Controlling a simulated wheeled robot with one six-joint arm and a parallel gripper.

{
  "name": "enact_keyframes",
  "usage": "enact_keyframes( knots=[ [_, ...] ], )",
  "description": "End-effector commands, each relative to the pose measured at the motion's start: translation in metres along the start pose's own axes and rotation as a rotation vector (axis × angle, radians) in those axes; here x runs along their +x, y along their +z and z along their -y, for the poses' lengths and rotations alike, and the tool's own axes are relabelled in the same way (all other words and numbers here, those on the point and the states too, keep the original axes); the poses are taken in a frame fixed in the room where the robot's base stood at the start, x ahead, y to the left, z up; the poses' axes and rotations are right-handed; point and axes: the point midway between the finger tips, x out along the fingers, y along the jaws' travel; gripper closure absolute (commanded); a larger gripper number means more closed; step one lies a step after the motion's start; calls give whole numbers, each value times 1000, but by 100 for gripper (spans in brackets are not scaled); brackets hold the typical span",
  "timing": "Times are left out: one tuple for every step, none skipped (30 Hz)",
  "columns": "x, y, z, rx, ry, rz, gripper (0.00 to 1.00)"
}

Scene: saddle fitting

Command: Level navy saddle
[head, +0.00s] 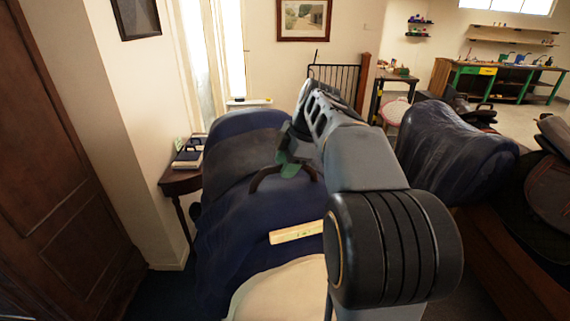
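A navy saddle-like form (225,215) fills the lower middle of the head view, with a raised rounded back part. A brown curved handle or arch (262,176) stands on it. A pale yellow bar (295,233), perhaps a level, lies on its near part, its right end hidden behind my arm. My gripper (287,164) is over the navy form, with green parts close to the brown arch. I cannot tell whether they touch it, or whether the fingers are open or shut. My arm hides the form's right side.
A second dark navy draped form (455,150) stands to the right. A small wooden side table (181,182) with books is at left, near a brown wooden door (60,170). A cream surface (280,290) lies at the near edge. Workbenches (500,78) stand far back right.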

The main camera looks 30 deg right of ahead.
Motion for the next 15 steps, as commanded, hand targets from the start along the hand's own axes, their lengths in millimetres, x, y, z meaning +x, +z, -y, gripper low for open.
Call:
enact_keyframes(
  knots=[
    [0, 0, 0, -1, 0, 0, 56],
    [0, -1, 0, -1, 0, -1, 53],
    [0, -1, 0, -2, -1, -1, 52],
    [0, -1, 0, -3, -1, -1, 52],
    [0, -1, 0, -3, -1, -1, 52],
    [0, -1, 0, -3, -1, -1, 52],
    [0, -1, 0, -3, -1, -1, 52],
    [0, -1, 0, -3, -1, -1, 52],
    [0, -1, 0, -3, -1, -1, 52],
    [-1, -1, 0, -3, 0, -1, 52],
    [-2, -1, 0, -3, 0, -1, 52],
    [-5, -1, 0, -3, 0, -1, 52],
    [-8, -1, -1, -3, 1, -1, 52],
    [-11, -1, -1, -3, 2, -1, 52],
    [-17, -1, -1, -3, 2, -1, 52]
  ],
)
